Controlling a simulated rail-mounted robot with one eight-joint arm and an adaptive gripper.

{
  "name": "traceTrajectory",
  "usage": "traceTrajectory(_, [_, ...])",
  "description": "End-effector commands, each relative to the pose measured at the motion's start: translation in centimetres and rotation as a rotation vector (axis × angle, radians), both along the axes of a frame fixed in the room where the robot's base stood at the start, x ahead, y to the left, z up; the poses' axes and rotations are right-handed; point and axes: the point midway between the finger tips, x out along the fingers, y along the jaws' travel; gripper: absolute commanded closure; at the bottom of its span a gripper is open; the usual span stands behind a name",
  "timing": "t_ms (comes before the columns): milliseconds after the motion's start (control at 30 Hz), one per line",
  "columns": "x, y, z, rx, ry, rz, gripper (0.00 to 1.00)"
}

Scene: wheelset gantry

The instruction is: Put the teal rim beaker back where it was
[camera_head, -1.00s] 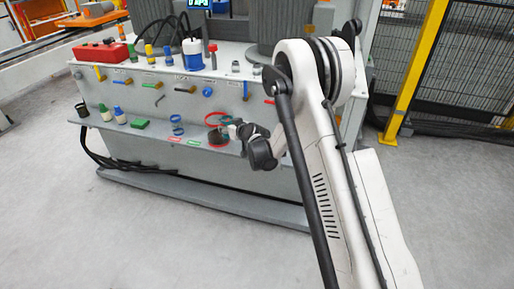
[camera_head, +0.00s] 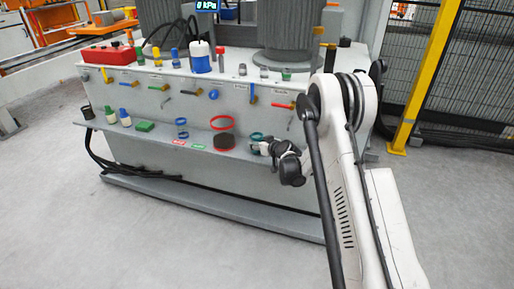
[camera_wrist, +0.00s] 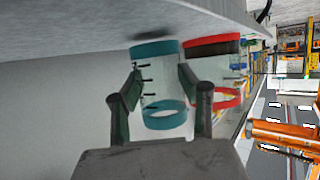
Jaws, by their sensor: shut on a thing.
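The teal rim beaker (camera_wrist: 163,83) is clear with teal bands at both ends. It stands between the two fingers of my gripper (camera_wrist: 165,97) in the wrist view, and the gripper is shut on it. In the head view its teal rim (camera_head: 257,136) shows just left of my gripper (camera_head: 266,147), at the lower shelf (camera_head: 160,143). The wrist view looks turned over, with the shelf (camera_wrist: 90,35) along the top. The beaker's far band is close to the shelf, with a dark shadow there. I cannot tell whether they touch.
A red rim beaker (camera_head: 222,123) with dark contents stands close to the left. Valve handles (camera_head: 282,105) project from the panel above. The shelf right of my gripper looks clear.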

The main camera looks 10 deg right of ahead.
Motion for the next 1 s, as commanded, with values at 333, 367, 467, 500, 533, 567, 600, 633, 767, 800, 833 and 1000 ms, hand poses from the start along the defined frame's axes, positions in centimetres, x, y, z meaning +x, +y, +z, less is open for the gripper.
traceTrajectory(333, [-0.01, 0.02, -0.69, 0.000, 0.000, 0.000, 0.98])
traceTrajectory(367, [-0.01, 0.02, -0.77, 0.000, 0.000, 0.000, 0.98])
traceTrajectory(467, [-0.01, 0.02, -0.93, 0.000, 0.000, 0.000, 0.61])
traceTrajectory(500, [-0.02, 0.02, -0.92, 0.000, 0.000, 0.000, 0.56])
traceTrajectory(533, [-0.02, 0.02, -0.92, 0.000, 0.000, 0.000, 0.52])
traceTrajectory(567, [-0.02, 0.02, -0.92, 0.000, 0.000, 0.000, 0.48])
traceTrajectory(600, [-0.02, 0.02, -0.92, 0.000, 0.000, 0.000, 0.45])
traceTrajectory(633, [-0.02, 0.02, -0.92, 0.000, 0.000, 0.000, 0.45])
traceTrajectory(767, [-0.02, 0.02, -0.92, 0.000, 0.000, 0.000, 0.45])
traceTrajectory(800, [-0.02, 0.02, -0.92, 0.000, 0.000, 0.000, 0.45])
traceTrajectory(833, [-0.02, 0.02, -0.89, 0.000, 0.000, 0.000, 0.45])
traceTrajectory(1000, [-0.59, -0.24, -0.26, 0.001, 0.000, -0.001, 0.45])
